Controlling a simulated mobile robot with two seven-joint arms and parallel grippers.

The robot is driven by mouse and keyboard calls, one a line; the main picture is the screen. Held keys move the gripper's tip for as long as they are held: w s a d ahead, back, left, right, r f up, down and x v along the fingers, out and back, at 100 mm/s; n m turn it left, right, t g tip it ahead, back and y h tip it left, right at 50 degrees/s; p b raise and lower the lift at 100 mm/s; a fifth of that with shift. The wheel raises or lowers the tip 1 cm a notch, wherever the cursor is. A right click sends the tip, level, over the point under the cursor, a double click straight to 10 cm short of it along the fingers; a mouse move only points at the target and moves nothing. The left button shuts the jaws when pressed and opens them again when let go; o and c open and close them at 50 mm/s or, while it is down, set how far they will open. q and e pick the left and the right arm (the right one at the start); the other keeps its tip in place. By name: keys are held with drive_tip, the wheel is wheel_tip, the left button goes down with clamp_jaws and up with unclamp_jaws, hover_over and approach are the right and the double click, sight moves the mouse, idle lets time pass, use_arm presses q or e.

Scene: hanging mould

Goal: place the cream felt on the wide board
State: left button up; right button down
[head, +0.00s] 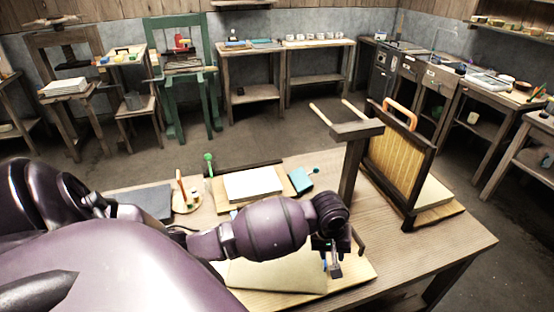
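A cream sheet (272,279), which looks like the cream felt, lies at the front of the table, partly hidden by my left arm. It rests on or just over a pale wooden board (352,281) whose right end shows bare; this may be the wide board. My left gripper (335,266) points down over the right edge of the cream sheet. Its fingers are small and dark here, and I cannot tell whether they are open or hold the sheet's edge. My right gripper is not in view.
A framed mould (395,165) stands by a wooden post (349,170) at the table's right. A white stack (253,184) lies on a board behind my arm, with a teal block (300,179) beside it. The table's (440,245) front right is clear.

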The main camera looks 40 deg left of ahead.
use_arm(q)
drive_tip(key=s+f, duration=0.1)
drive_tip(key=s+d+f+m+t+h, duration=0.1)
drive_tip(key=s+f+t, duration=0.1)
drive_tip(key=shift+d+f+m, duration=0.15)
drive_tip(key=shift+d+m, duration=0.15)
drive_tip(key=shift+d, duration=0.1)
drive_tip(key=s+t, duration=0.1)
drive_tip(key=s+f+m+t, duration=0.1)
drive_tip(key=s, duration=0.1)
drive_tip(key=s+f+t, duration=0.1)
drive_tip(key=shift+s+a+f+m+h, duration=0.15)
drive_tip(key=shift+a+f+m+h, duration=0.15)
drive_tip(key=shift+m, duration=0.1)
drive_tip(key=s+a+m+t+y, duration=0.1)
drive_tip(key=s, duration=0.2)
drive_tip(key=s+a+f+m+t+y, duration=0.1)
drive_tip(key=s+a+t, duration=0.1)
drive_tip(key=s, duration=0.1)
drive_tip(key=s+a+m+t, duration=0.1)
drive_tip(key=s, duration=0.3)
drive_tip(key=shift+a+f+y, duration=0.35)
drive_tip(key=shift+y, duration=0.05)
drive_tip(key=shift+s+a+m+t, duration=0.25)
drive_tip(key=shift+s+m+t, duration=0.15)
drive_tip(key=shift+s+m, duration=0.1)
